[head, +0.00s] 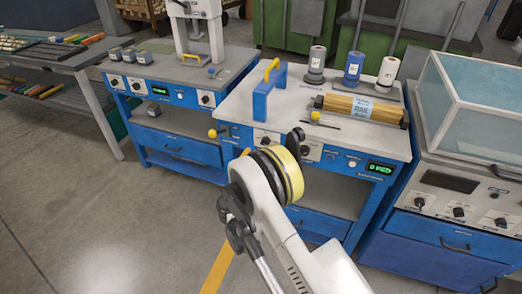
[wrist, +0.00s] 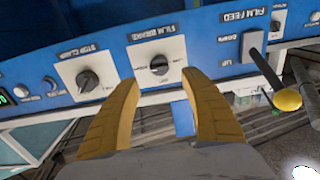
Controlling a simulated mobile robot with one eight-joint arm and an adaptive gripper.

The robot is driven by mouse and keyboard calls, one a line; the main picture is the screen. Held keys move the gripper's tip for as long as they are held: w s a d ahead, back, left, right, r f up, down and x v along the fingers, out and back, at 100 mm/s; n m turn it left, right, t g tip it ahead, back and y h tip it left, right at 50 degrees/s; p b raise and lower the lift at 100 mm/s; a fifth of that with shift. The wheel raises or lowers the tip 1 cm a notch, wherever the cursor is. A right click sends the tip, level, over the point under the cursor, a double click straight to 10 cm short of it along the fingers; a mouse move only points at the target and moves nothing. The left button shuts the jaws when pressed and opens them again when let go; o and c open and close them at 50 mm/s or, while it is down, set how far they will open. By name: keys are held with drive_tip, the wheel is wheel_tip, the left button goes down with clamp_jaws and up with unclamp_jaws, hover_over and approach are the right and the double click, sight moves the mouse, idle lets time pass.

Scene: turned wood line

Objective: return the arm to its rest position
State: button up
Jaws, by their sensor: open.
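My gripper (wrist: 159,79) shows in the wrist view as two yellow fingers, spread apart with nothing between them. The fingertips point at a blue control panel (wrist: 203,50), seen upside down, near the film brake knob (wrist: 159,65). Whether they touch the panel I cannot tell. The stop clamp knob (wrist: 87,81) is to the left and the film feed switch (wrist: 253,45) to the right. In the head view my arm reaches up in front of the middle blue bench (head: 235,112), and the gripper's fingers cannot be made out.
A wrapped wood bundle (head: 361,108), several film rolls (head: 354,69) and a blue frame with yellow handle (head: 267,92) stand on the bench. A yellow-knobbed lever (wrist: 287,99) sticks out near the fingers. A clear-covered machine (head: 478,100) stands right. Open floor (head: 100,225) lies left.

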drive_tip(key=shift+s, duration=0.15)
idle(0.3)
drive_tip(key=s+d+r+n+g, duration=0.1)
drive_tip(key=s+d+r+g, duration=0.3)
drive_tip(key=d+r, duration=0.6)
drive_tip(key=s+d+r+g, duration=0.3)
drive_tip(key=s+d+r, duration=0.1)
drive_tip(key=d+r, duration=0.6)
drive_tip(key=s+d+n+g+y, duration=0.1)
drive_tip(key=s+d+y, duration=0.1)
drive_tip(key=s, duration=1.2)
drive_tip(key=s+d+r+n+g+y, duration=0.1)
drive_tip(key=s+d+g+y, duration=0.1)
drive_tip(key=s, duration=1.2)
drive_tip(key=shift+s+d+n+y, duration=0.3)
drive_tip(key=shift+s+d+y, duration=0.1)
drive_tip(key=shift+y, duration=0.2)
